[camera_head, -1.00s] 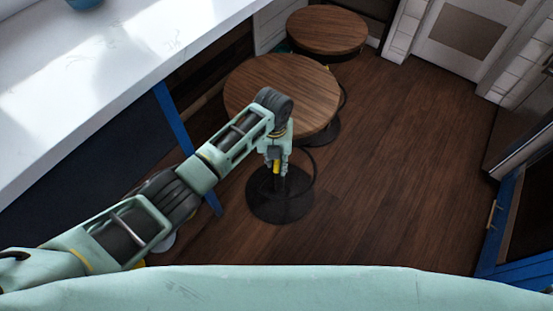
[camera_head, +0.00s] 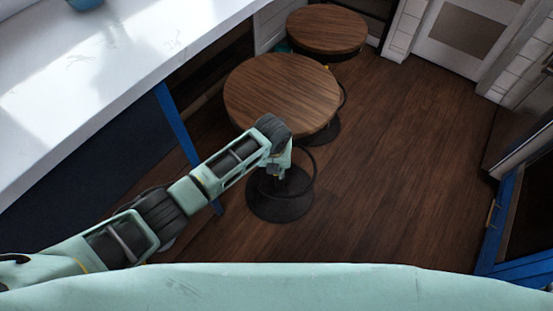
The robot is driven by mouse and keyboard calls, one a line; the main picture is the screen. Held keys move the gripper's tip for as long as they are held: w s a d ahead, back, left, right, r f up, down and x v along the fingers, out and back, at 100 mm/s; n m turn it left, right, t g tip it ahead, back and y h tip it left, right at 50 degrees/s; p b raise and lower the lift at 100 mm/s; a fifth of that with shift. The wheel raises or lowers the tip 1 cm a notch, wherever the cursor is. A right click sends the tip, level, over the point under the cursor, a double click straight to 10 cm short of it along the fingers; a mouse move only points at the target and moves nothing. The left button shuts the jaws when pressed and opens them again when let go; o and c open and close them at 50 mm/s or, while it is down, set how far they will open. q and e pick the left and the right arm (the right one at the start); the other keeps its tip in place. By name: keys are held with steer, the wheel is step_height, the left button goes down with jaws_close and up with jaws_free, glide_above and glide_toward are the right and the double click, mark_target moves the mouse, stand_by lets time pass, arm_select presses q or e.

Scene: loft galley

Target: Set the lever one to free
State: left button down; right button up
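No part in view can be clearly told as lever one. The near round wooden stool (camera_head: 280,92) has a dark round base (camera_head: 290,205) and a dark ring under its seat. My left gripper (camera_head: 273,174) points down beside the near edge of that seat, above the base. Its fingers are small and partly hidden by my own wrist, so whether they are open or shut cannot be told. A small yellow part shows under the seat of the far stool (camera_head: 327,30). My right gripper is not in view.
A white counter (camera_head: 110,80) runs along the left, with a blue post (camera_head: 182,135) below its edge. A blue cabinet frame (camera_head: 490,240) stands at the right. The wooden floor (camera_head: 410,170) between is clear.

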arm_select(q)
steer(key=shift+w+f+t, duration=0.2)
steer(key=shift+f+t, duration=0.25)
steer(key=shift+f, duration=0.15)
steer(key=shift+w+f+t, duration=0.15)
steer(key=shift+f+t, duration=0.3)
steer(key=shift+f, duration=0.1)
steer(key=c, duration=1.7)
jaws_free()
steer(key=v, duration=1.2)
steer(key=shift+a, duration=0.15)
